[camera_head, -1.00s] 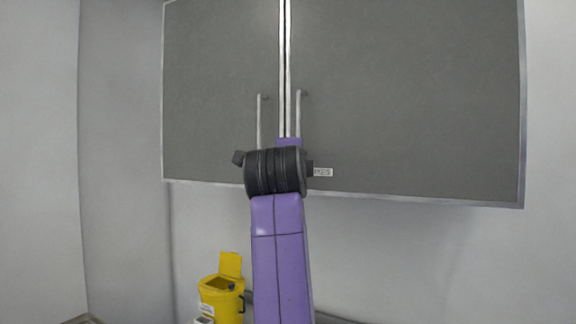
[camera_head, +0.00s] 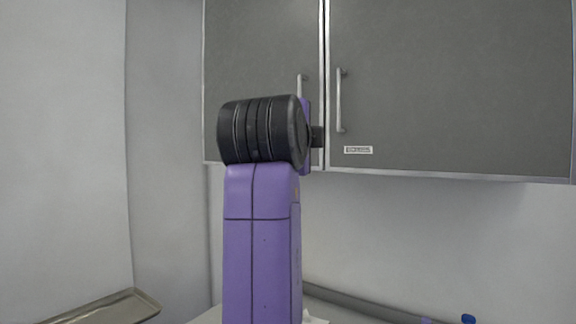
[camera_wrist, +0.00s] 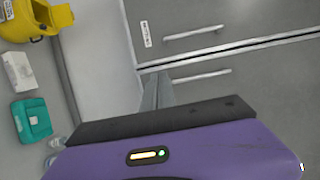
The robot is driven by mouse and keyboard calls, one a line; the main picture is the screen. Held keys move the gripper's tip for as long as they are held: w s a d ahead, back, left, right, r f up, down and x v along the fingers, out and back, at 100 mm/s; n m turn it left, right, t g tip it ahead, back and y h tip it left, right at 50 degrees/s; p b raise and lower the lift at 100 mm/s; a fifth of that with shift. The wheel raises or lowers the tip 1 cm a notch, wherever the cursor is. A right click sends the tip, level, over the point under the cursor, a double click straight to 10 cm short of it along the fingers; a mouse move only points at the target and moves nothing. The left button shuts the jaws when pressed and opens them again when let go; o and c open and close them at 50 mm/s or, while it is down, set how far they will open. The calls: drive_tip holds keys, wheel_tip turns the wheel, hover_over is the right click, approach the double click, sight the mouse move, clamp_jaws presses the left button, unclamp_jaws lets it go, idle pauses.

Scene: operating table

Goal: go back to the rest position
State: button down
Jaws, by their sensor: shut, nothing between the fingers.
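My gripper (camera_wrist: 156,90) shows in the wrist view as grey fingers beyond its purple and black body. The fingers are shut with nothing between them. They point toward the grey wall cabinet (camera_wrist: 255,85) and appear apart from it, though the exact gap is hard to judge. In the head view my purple arm stands upright in front of the cabinet (camera_head: 450,80), and the gripper is hidden behind it.
The cabinet doors are closed, with two bar handles. The wrist view shows a yellow bin (camera_wrist: 28,20), a white box (camera_wrist: 20,71) and a teal box (camera_wrist: 32,118). A metal tray (camera_head: 120,308) is at the lower left of the head view, and a blue-topped item (camera_head: 468,319) at lower right.

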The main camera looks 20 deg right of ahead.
wheel_tip(320, 180, up, 6)
drive_tip(key=a+n+t, duration=0.2)
drive_tip(key=n+t, duration=0.1)
drive_tip(key=n, duration=0.2)
drive_tip(key=s+a+f+n+t+y, duration=0.2)
drive_tip(key=a+f+n+t+y, duration=0.15)
drive_tip(key=f+n, duration=0.5)
drive_tip(key=s+a+f+n+t+y, duration=0.15)
drive_tip(key=a+f+n+y, duration=0.3)
drive_tip(key=f, duration=0.65)
drive_tip(key=s+f+n+y, duration=0.2)
drive_tip(key=s+f+n, duration=0.15)
drive_tip(key=f, duration=0.45)
drive_tip(key=s+f+n+y, duration=0.1)
drive_tip(key=s+f+n, duration=0.25)
drive_tip(key=f, duration=0.45)
drive_tip(key=s+d+f+g, duration=0.2)
drive_tip(key=s+f, duration=0.6)
drive_tip(key=s, duration=0.5)
drive_tip(key=s+d+f+g, duration=0.2)
drive_tip(key=s+f, duration=0.6)
drive_tip(key=s, duration=0.5)
drive_tip(key=s+d+f+g, duration=0.2)
drive_tip(key=s+f+g, duration=0.2)
drive_tip(key=s+f, duration=0.5)
drive_tip(key=s, duration=0.4)
drive_tip(key=shift+s+h, duration=0.25)
drive_tip(key=shift+h, duration=0.15)
